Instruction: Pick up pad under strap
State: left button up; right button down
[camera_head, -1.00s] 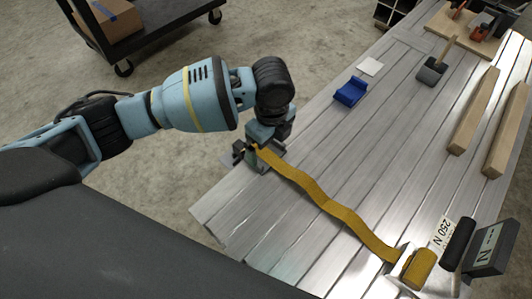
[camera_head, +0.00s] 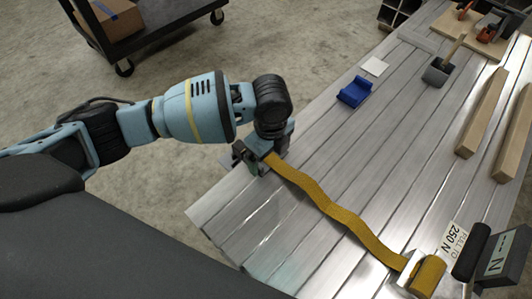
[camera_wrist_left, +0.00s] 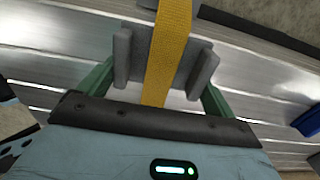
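A yellow strap (camera_head: 335,210) lies along the aluminium deck (camera_head: 385,165), from my left gripper to a roll at the lower right. In the left wrist view the strap (camera_wrist_left: 170,45) runs between the two grey fingers of my left gripper (camera_wrist_left: 163,62), which stand apart on either side of it. A grey plate (camera_wrist_left: 141,42) shows behind the strap there; I cannot tell whether it is a pad. In the head view my left gripper (camera_head: 258,158) is at the deck's near-left edge. A thin white square pad (camera_head: 375,66) lies farther back, away from the strap. My right gripper is not in view.
A blue block (camera_head: 354,92) sits mid-deck near the left edge. Two wooden bars (camera_head: 484,112) lie at the right.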

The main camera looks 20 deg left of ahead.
pick_arm(q)
jog(key=shift+c, duration=0.6)
jog(key=shift+r, duration=0.1)
